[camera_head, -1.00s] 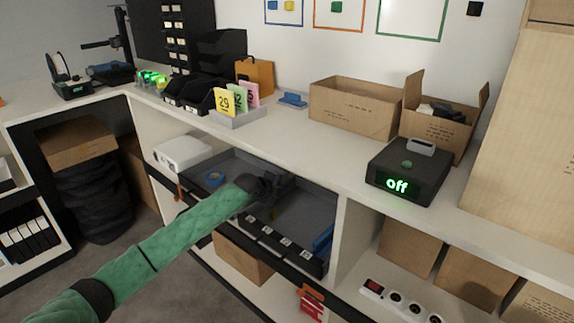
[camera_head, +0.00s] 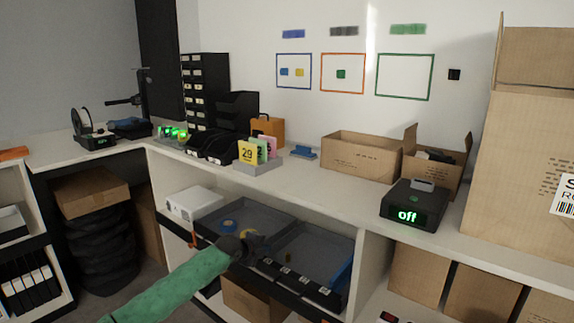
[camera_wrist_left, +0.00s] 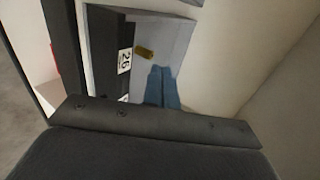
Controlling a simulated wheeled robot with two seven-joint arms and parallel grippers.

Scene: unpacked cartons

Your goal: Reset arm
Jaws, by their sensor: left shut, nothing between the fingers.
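My left arm, in a green sleeve, comes in from the lower left of the head view. Its dark gripper (camera_head: 256,241) is at the front of the open grey drawer tray (camera_head: 318,240) under the counter, near the tray's divider. The gripper is shut and empty. In the left wrist view, a grey tray with a label reading 26 (camera_wrist_left: 124,61) lies ahead. A small yellow-brown piece (camera_wrist_left: 145,52) and a blue item (camera_wrist_left: 163,88) show there. My right gripper is in neither view.
A white box (camera_head: 194,202) sits left of the tray. A tall carton (camera_head: 520,170) stands at right.

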